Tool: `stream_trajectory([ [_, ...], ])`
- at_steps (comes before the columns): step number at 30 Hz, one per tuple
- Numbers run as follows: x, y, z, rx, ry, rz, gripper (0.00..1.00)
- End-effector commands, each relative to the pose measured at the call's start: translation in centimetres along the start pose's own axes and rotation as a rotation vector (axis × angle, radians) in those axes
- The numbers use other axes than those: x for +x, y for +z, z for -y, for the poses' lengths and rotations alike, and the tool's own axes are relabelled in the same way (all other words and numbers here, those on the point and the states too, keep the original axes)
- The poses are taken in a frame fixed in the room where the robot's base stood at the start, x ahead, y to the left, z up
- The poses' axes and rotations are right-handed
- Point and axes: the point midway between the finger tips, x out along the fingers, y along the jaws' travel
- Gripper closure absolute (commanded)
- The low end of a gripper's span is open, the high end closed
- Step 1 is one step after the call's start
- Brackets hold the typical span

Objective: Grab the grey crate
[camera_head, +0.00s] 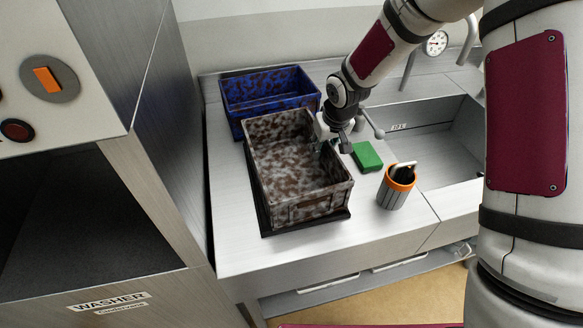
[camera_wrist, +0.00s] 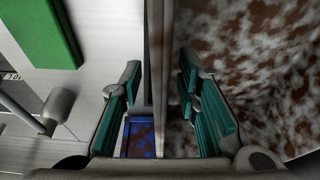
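The grey crate (camera_head: 300,206), mottled with brown stains, stands upright on a dark tray (camera_head: 306,226) on the steel counter. It looks empty. My gripper (camera_head: 328,140) is at the crate's right wall, towards the back. In the wrist view my gripper (camera_wrist: 160,80) is open, with one teal-padded finger on each side of the crate wall (camera_wrist: 158,40). Gaps show between both pads and the wall. The crate's stained inside fills the right of that view. The fingertips are partly hidden in the head view.
A blue stained crate (camera_head: 268,88) stands just behind the grey one. A green sponge-like block (camera_head: 367,156) and an orange-rimmed cup (camera_head: 396,190) with a handled item lie to the right, beside a sink (camera_head: 440,150). A washer (camera_head: 165,130) rises at the left.

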Motion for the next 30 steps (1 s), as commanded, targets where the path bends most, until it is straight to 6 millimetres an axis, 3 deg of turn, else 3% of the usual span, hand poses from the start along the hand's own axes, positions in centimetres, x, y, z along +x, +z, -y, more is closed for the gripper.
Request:
stream_trajectory([
  [2,0.0,0.0,0.0,0.000,0.000,0.000,0.72],
  [6,0.0,0.0,0.0,0.000,0.000,0.000,1.00],
  [20,-0.2,-0.1,0.0,0.000,0.000,-0.002,1.00],
  [30,-3.0,-1.1,-0.1,0.001,0.001,-0.005,1.00],
])
